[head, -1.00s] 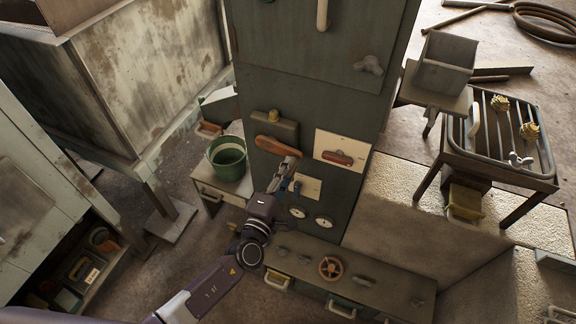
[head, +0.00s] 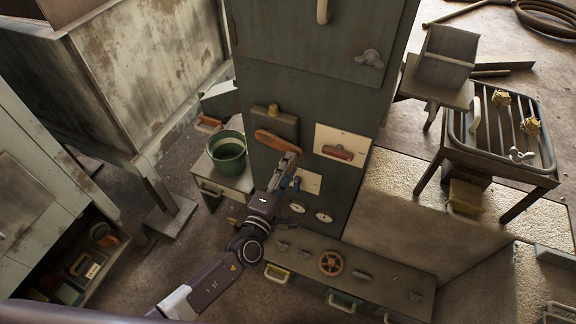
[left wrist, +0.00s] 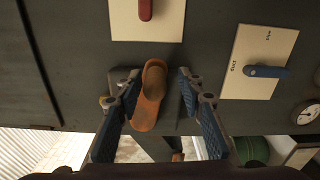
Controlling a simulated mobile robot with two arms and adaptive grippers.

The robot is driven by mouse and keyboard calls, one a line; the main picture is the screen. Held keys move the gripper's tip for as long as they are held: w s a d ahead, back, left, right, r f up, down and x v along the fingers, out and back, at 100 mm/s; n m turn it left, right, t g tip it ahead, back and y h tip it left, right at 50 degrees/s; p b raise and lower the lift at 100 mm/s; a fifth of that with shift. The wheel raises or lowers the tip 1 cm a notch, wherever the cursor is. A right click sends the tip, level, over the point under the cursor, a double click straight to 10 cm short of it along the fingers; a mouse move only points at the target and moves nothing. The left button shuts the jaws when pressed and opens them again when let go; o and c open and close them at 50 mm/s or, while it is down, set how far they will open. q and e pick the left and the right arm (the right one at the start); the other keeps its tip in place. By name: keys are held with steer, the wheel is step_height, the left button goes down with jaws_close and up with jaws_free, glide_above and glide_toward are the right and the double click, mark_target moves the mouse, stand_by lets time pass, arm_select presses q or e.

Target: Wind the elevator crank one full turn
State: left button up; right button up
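An orange-brown crank handle (head: 277,140) lies across a dark block on the grey-green cabinet front (head: 320,95). I read no label naming it. It also shows in the left wrist view (left wrist: 148,100), slanting between my fingers. My left gripper (head: 286,163) is just below the handle in the head view. In the left wrist view the gripper (left wrist: 157,75) is open, one finger on each side of the handle, with a clear gap on the right. Whether the left finger touches it I cannot tell. My right gripper is not in view.
A plate with a red handle (head: 338,153) sits right of the crank; a blue-handled plate (head: 310,182) and round gauges (head: 323,217) sit below. A bench with a handwheel (head: 330,262) stands underneath. A green bucket (head: 227,153) stands left of the cabinet.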

arm_select(q)
steer(key=shift+r, duration=0.2)
steer(key=v, duration=1.2)
steer(key=shift+w+a+f, duration=0.1)
steer(key=shift+f, duration=0.05)
